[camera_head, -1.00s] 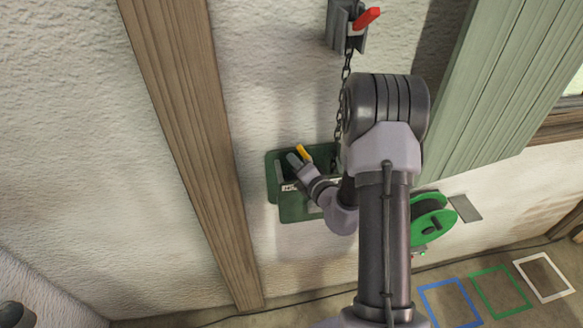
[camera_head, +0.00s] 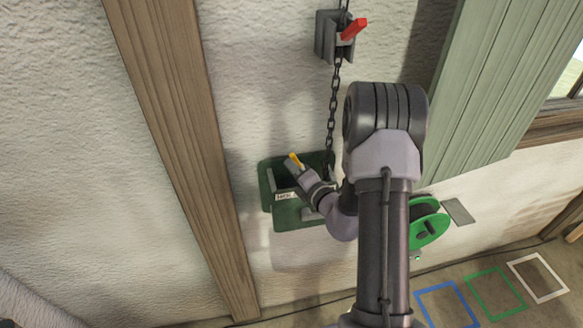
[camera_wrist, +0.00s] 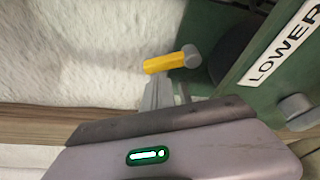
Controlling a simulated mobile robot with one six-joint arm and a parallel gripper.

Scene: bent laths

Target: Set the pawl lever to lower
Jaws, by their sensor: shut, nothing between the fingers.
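The yellow-handled lever (camera_head: 295,160), which I take for the pawl lever, sticks out from a dark green wall housing (camera_head: 284,215). In the wrist view the lever (camera_wrist: 165,62) is a yellow grip with a grey round end. A white label reading LOWER (camera_wrist: 287,42) is on the green housing to its right. My gripper (camera_head: 291,164) is shut and empty, right beside the lever. In the wrist view my grey fingers (camera_wrist: 162,92) are just below the yellow grip; I cannot tell whether they touch. The lever's base is hidden.
A chain (camera_head: 334,105) hangs from a grey bracket with a red lever (camera_head: 354,28) down to the housing. A timber post (camera_head: 182,140) stands left. A green reel (camera_head: 428,228) and green shutter (camera_head: 500,85) are right. Coloured floor frames lie lower right.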

